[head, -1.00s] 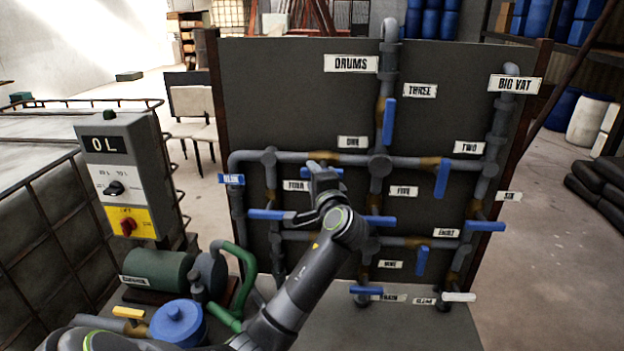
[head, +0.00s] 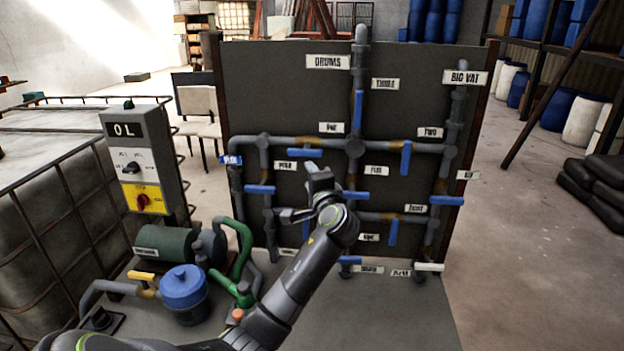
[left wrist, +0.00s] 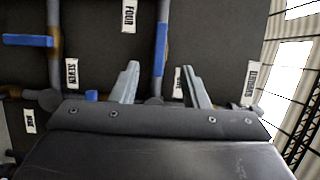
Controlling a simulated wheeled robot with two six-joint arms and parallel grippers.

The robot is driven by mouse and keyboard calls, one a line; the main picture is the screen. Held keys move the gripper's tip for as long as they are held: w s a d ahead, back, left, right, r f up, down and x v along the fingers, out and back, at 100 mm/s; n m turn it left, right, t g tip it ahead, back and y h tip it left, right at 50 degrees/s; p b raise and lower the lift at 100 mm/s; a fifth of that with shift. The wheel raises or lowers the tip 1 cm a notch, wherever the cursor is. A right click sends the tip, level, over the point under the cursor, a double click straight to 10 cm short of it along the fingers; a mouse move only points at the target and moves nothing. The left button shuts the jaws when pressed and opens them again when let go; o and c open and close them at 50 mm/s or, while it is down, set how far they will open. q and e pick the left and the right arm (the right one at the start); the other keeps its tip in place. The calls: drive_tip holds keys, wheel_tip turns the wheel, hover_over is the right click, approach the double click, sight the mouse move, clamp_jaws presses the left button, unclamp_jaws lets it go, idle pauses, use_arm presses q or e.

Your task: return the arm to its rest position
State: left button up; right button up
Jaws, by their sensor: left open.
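My left arm (head: 300,275) reaches up from the bottom of the head view, in front of the dark pipe board (head: 290,80). My left gripper (head: 312,190) is near the middle of the board in the picture. In the left wrist view its two fingers (left wrist: 159,78) stand apart with nothing between them. Behind them are a pipe, blue valve handles and several labels. I cannot tell the exact gap between fingers and board. My right gripper is in neither view.
A grey control box (head: 138,160) stands left of the board. Below it are a green pump motor (head: 165,245) and a blue-lidded strainer (head: 184,288). A caged tank (head: 50,215) is at the left. Dark sacks (head: 595,185) lie at the right; open floor (head: 520,250) lies between.

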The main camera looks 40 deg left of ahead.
use_arm(q)
drive_tip(key=s+d+f+n+g+h, duration=0.1)
drive_tip(key=s+f+n+h, duration=0.15)
drive_tip(key=s+f, duration=0.65)
drive_tip(key=s+d+f+n+g+h, duration=0.1)
drive_tip(key=s+d+f+g+h, duration=0.15)
drive_tip(key=s+f, duration=0.6)
drive_tip(key=s+d+f+n+g+h, duration=0.1)
drive_tip(key=s+d+f+n+h, duration=0.2)
drive_tip(key=s, duration=0.5)
drive_tip(key=s+d+f+g+h, duration=0.2)
drive_tip(key=s+d+f, duration=0.15)
drive_tip(key=s, duration=0.45)
drive_tip(key=s+d+f+n+g+h, duration=0.1)
drive_tip(key=s+d+f+n+h, duration=0.2)
drive_tip(key=s, duration=0.5)
wheel_tip(320, 180, down, 31)
drive_tip(key=a+m+g+b, duration=0.1)
drive_tip(key=a+b, duration=0.1)
drive_tip(key=b, duration=0.2)
drive_tip(key=s+d+f+g+b, duration=0.1)
drive_tip(key=s+f+b, duration=0.2)
drive_tip(key=s+f, duration=1.1)
wheel_tip(320, 180, down, 4)
drive_tip(key=shift+s+r, duration=0.15)
drive_tip(key=shift+s, duration=0.15)
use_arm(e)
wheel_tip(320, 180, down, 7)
